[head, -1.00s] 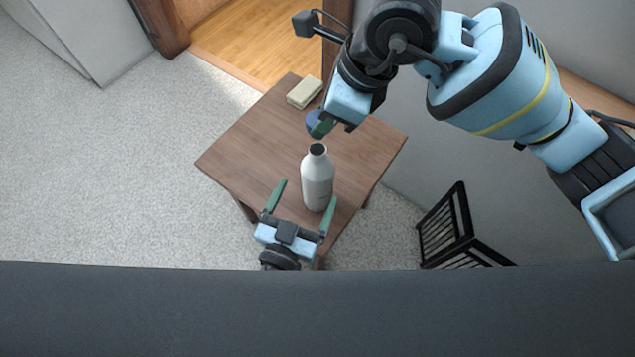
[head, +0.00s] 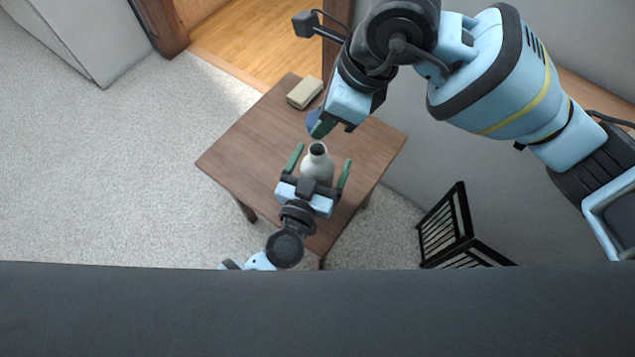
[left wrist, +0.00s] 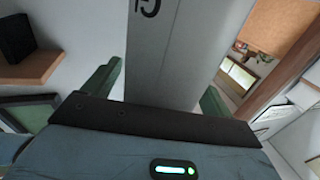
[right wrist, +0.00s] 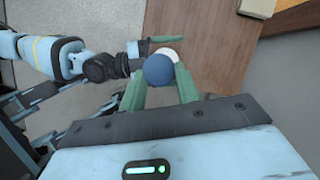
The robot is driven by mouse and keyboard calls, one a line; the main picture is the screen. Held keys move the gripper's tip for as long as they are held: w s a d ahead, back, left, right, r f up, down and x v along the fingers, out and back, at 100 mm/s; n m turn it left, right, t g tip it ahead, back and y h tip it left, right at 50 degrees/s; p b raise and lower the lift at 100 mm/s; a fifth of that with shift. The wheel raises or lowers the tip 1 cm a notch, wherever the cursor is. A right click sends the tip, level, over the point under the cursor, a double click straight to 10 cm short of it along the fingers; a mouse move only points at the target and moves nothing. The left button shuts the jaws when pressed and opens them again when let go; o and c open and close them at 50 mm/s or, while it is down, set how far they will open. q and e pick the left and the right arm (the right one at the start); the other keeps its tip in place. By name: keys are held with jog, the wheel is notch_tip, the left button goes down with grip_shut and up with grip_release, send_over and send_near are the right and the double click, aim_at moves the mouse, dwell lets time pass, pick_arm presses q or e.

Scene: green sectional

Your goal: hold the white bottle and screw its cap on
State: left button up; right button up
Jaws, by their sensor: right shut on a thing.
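The white bottle (head: 317,162) stands upright and uncapped on the small wooden table, its dark mouth open. My left gripper (head: 320,167) is open, with one green finger on each side of the bottle. In the left wrist view the bottle's grey-white body (left wrist: 175,55) fills the space between the spread fingers (left wrist: 160,85), with a gap on each side. My right gripper (head: 318,126) is shut on the blue cap (head: 312,120), just beyond the bottle's mouth. In the right wrist view the round blue cap (right wrist: 159,70) sits between the fingertips (right wrist: 161,85), partly covering the bottle (right wrist: 168,53).
The wooden table (head: 245,150) is mostly bare. A pale yellow block (head: 304,92) lies near its far corner. A black slatted piece of furniture (head: 450,230) stands on the floor to the right of the table.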

pick_arm(q)
jog(key=c, duration=1.4)
pick_arm(e)
send_over(320, 150)
jog(key=shift+d+f, duration=0.25)
jog(key=shift+f, duration=1.05)
jog(key=shift+d+f, duration=0.2)
jog(key=shift+f, duration=1.05)
jog(key=shift+f, duration=0.9)
jog(key=shift+f, duration=0.55)
